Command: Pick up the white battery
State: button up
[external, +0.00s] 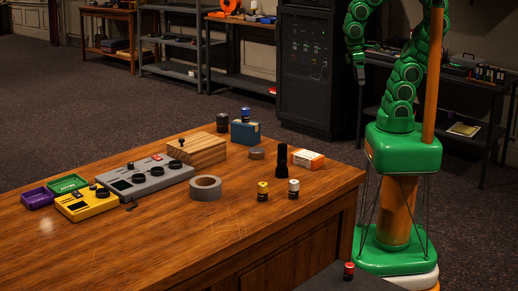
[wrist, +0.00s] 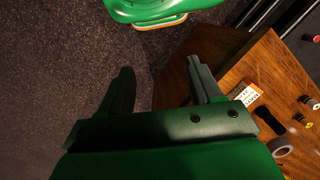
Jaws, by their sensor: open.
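The white battery (external: 293,189) stands upright near the desk's right end, just right of a yellow battery (external: 263,191). In the wrist view the white battery (wrist: 309,102) is small, near the right edge. My gripper (external: 361,80) hangs from my green arm, away from the desk and beyond its far side. In the wrist view my gripper (wrist: 160,67) has its two dark fingers spread apart with nothing between them, over the carpet beside the desk.
A black flashlight (external: 282,161) and an orange-white box (external: 307,159) stand behind the batteries. A tape roll (external: 206,188), grey mixer (external: 146,180) and wooden block (external: 196,150) lie left. A red-topped battery (external: 349,271) sits on a separate dark surface in front.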

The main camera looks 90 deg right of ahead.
jog(key=w+a+r+m+y, duration=0.1)
jog(key=w+a+m+y, duration=0.35)
jog(key=a, duration=0.85)
jog(key=w+a+m+y, duration=0.2)
jog(key=w+a+y, duration=0.4)
jog(key=a, duration=0.7)
jog(key=w+a+r+m+y, duration=0.1)
jog(key=w+a+m+y, duration=0.25)
jog(key=w+a, duration=0.65)
jog(key=w+a+f+m+t, duration=0.2)
jog(key=w+a+f+m, duration=0.1)
jog(key=f+m, duration=0.15)
jog(key=w+a+f+m+t+h, duration=0.1)
jog(key=w+a+f+m, duration=0.15)
jog(key=f, duration=0.25)
jog(key=w+a+f+m+t, duration=0.2)
jog(key=a+f+m, duration=0.1)
jog(key=f+m, duration=0.15)
send_near(294, 187)
jog(key=shift+w+a+f+n, duration=0.15)
jog(key=shift+a+f+n, duration=0.15)
jog(key=shift+f, duration=0.35)
jog(key=shift+w+a+f, duration=0.1)
jog(key=shift+a+f, duration=0.35)
jog(key=shift+f, duration=0.05)
jog(key=shift+x, duration=3.25)
jog(key=shift+w, duration=0.1)
